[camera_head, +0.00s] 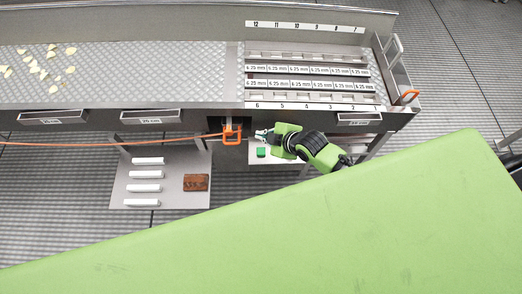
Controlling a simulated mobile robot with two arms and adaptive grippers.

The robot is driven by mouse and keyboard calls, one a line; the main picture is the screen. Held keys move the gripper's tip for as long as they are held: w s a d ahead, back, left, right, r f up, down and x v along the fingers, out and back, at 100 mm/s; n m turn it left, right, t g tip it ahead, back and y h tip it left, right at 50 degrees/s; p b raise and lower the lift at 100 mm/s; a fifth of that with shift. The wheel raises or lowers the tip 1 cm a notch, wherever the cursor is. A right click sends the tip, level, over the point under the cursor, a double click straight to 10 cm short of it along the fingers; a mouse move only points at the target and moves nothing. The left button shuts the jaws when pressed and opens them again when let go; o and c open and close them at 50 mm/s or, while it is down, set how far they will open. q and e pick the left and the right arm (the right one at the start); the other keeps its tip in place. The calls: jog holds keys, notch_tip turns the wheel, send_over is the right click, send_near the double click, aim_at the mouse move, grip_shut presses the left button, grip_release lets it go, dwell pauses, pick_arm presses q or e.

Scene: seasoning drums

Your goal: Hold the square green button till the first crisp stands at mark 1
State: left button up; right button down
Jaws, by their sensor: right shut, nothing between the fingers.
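Several pale yellow crisps (53,89) lie scattered at the far left of the metal tray conveyor (150,75). The square green button (262,152) is on a small light panel below the conveyor's front edge. My right gripper (260,134) is shut and empty, just above the button in the picture; I cannot tell whether it touches it. Mark 1 (374,108) is at the right end of the front number strip, and no crisp is near it. My left gripper is not in view.
An orange handle (232,136) with an orange cable stands just left of my right gripper. A lower shelf (170,200) holds several white bars and a brown block (196,183). Slotted rows labelled 6.25 mm (308,70) fill the conveyor's right part. The conveyor's middle is bare.

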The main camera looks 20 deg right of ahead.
jog(key=shift+f, duration=0.1)
jog(key=b, duration=0.7)
send_over(262, 152)
notch_tip(262, 152, down, 7)
jog(key=shift+f, duration=0.15)
jog(key=shift+f+b, duration=0.55)
jog(key=shift+f, duration=0.1)
jog(key=shift+f, duration=0.1)
dwell(0.5)
jog(key=shift+f, duration=0.3)
jog(key=shift+f+b, duration=0.45)
jog(key=shift+f, duration=0.1)
dwell(0.6)
jog(key=shift+r, duration=0.15)
jog(key=shift+r+p, duration=0.8)
jog(key=shift+p, duration=0.2)
